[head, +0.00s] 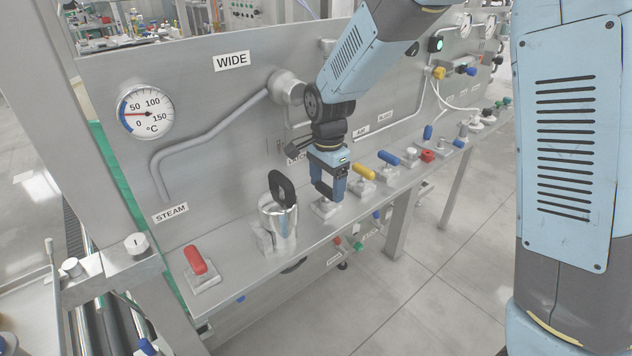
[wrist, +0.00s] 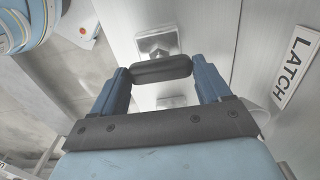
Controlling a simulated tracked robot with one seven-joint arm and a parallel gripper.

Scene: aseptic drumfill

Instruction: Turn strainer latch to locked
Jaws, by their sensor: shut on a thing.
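In the wrist view the latch handle (wrist: 162,70), a dark grey rounded bar, lies between the two blue fingertips of my gripper (wrist: 162,72). The fingers are shut on its two ends. A shiny square metal mount (wrist: 157,44) shows just beyond the bar. The LATCH label (wrist: 291,68) is on the panel to the right. In the head view my gripper (head: 328,192) points down onto the bench ledge, right of the metal pot (head: 281,228) with a black loop handle. My gripper hides the latch bar there, and only part of its pale base plate (head: 324,209) shows.
A red handle (head: 195,260) stands at the ledge's near left. Yellow (head: 364,172) and blue (head: 388,158) handles stand close to the right of my gripper. The upright steel panel (head: 225,110), with a gauge (head: 146,109) and a pipe, rises behind. The floor in front is clear.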

